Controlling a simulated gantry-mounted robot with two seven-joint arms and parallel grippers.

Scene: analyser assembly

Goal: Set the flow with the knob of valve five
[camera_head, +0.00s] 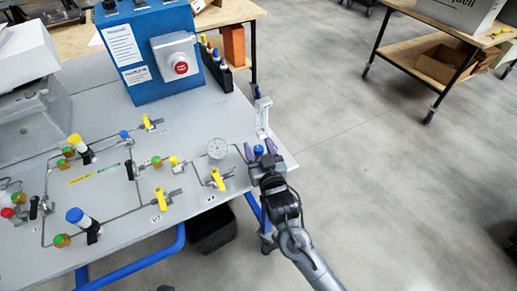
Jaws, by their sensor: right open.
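A grey panel (120,229) on a blue-framed table carries thin piping with valves. The valve labels are too small to read surely, so I cannot tell which one is valve five. A yellow-handled valve (218,179) lies left of my gripper. My left gripper is not in view.
A blue box with a red emergency button (181,68) stands at the panel's back. A white upright part (262,117) stands just beyond my gripper. Several yellow, blue and green fittings spread to the left.

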